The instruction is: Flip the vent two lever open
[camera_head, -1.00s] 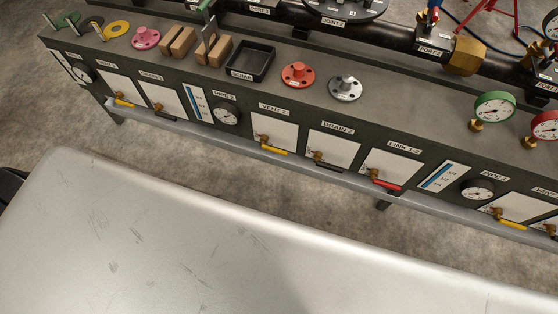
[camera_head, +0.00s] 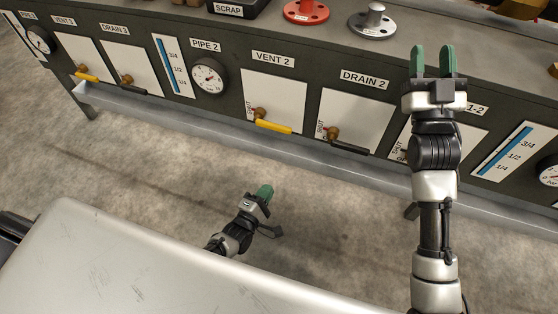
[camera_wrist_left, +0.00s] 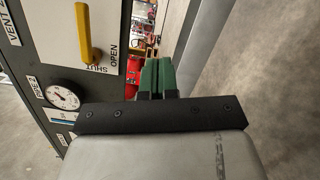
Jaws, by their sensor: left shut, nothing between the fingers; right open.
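The vent two lever (camera_head: 273,127) is a yellow handle on a brass valve, on a white plate under the VENT 2 label (camera_head: 273,59). In the head view it points right and slightly down, roughly level, with SHUT printed left of the valve. In the left wrist view the yellow lever (camera_wrist_left: 84,36) is at the upper left, near the words SHUT and OPEN. My left gripper (camera_head: 265,191) is shut and empty, below and in front of the lever, apart from it. Its green fingers (camera_wrist_left: 157,74) are together in the wrist view. My right gripper (camera_head: 433,60) is open and empty, raised in front of the panel right of DRAIN 2.
The black DRAIN 2 lever (camera_head: 350,147) is close on the right. The PIPE 2 gauge (camera_head: 208,76) is on the left. A grey ledge (camera_head: 215,125) runs along the panel's lower edge. Open floor lies between the panel and the silver surface (camera_head: 130,270) in front.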

